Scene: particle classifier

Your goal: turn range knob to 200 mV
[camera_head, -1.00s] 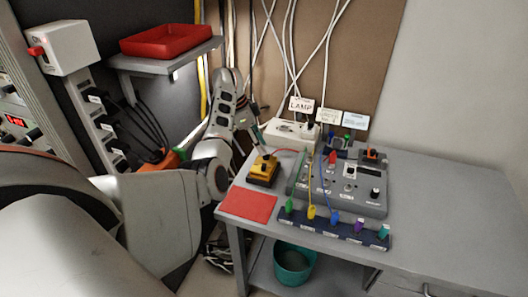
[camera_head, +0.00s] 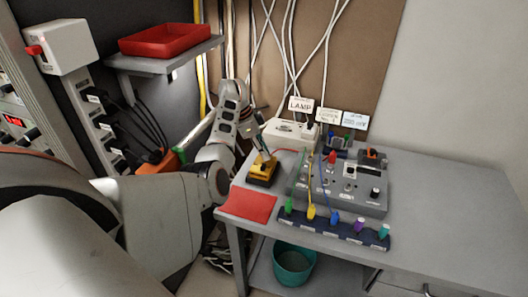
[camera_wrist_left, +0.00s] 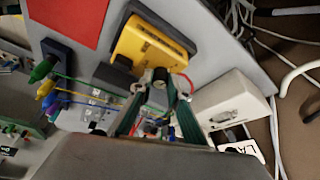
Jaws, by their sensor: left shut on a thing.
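The yellow meter (camera_head: 262,171) stands at the table's left end, behind the red mat (camera_head: 248,206). It also shows in the left wrist view (camera_wrist_left: 150,45). My left gripper (camera_head: 265,154) reaches down onto the meter from behind. In the left wrist view its two fingertips (camera_wrist_left: 162,85) are on either side of a small dark round knob (camera_wrist_left: 160,75) at the meter's edge, and the gripper is shut on it. The knob's markings and pointer are too small to read. My right gripper is not in view.
A grey control box (camera_head: 345,190) with knobs and wires stands right of the meter. In front is a dark strip (camera_head: 320,226) with several coloured plugs. A white socket box (camera_head: 290,134) with a LAMP sign is behind. The table's right side is clear.

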